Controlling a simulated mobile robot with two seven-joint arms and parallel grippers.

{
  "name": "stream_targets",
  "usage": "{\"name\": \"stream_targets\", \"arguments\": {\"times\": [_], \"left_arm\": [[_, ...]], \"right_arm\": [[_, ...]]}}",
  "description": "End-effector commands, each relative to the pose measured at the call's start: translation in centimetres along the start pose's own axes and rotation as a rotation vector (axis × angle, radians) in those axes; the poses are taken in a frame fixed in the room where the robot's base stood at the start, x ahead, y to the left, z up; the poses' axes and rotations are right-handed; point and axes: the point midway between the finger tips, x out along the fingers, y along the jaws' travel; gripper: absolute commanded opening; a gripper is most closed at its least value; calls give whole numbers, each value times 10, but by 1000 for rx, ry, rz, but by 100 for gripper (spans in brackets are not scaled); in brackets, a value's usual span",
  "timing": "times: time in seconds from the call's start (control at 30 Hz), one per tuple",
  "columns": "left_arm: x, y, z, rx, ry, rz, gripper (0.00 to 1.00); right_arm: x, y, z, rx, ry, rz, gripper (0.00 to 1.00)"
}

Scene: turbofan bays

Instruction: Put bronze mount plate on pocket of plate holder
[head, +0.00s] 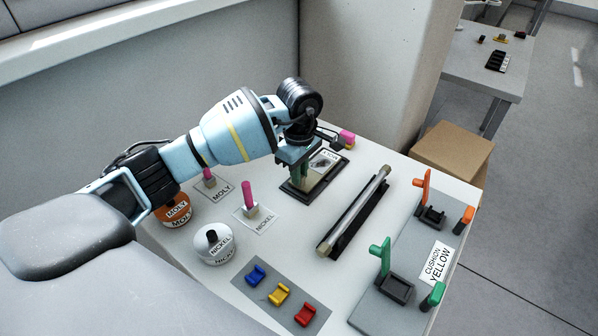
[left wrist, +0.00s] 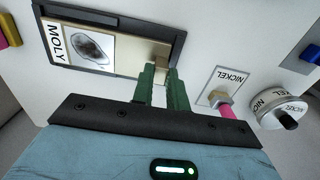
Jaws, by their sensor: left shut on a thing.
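The bronze mount plate (left wrist: 148,52) is a flat tan piece at the tips of my left gripper's green fingers. My left gripper (left wrist: 163,68) is shut on its edge; in the head view the gripper (head: 302,180) points down over the plate holder. The plate holder (left wrist: 120,17) is a black-rimmed tray with a card reading MOLY and a grey picture; it also shows in the head view (head: 300,199). The plate appears within the holder's frame, beside the card. The fingers hide part of it, and I cannot tell whether it rests on the pocket floor. My right gripper is not in view.
A metal rod (head: 355,210) on a black cradle lies right of the holder. A pink-handled tool (head: 249,200) on a NICKEL card and a white NICKEL jar (head: 214,245) stand left of it. Orange (head: 432,214) and green (head: 397,287) stands are at the right.

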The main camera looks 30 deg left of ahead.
Motion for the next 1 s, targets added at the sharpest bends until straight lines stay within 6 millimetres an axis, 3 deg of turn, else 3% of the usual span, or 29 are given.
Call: {"name": "stream_targets", "arguments": {"times": [0.43,0.47,0.6,1.0], "left_arm": [[6,1,0,0,0,7,0],[7,0,0,0,1,3,19],[7,0,0,0,1,3,37],[-1,1,0,0,0,6,37]], "right_arm": [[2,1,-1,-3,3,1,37],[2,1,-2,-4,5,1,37],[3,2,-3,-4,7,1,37],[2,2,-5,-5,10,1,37]]}}
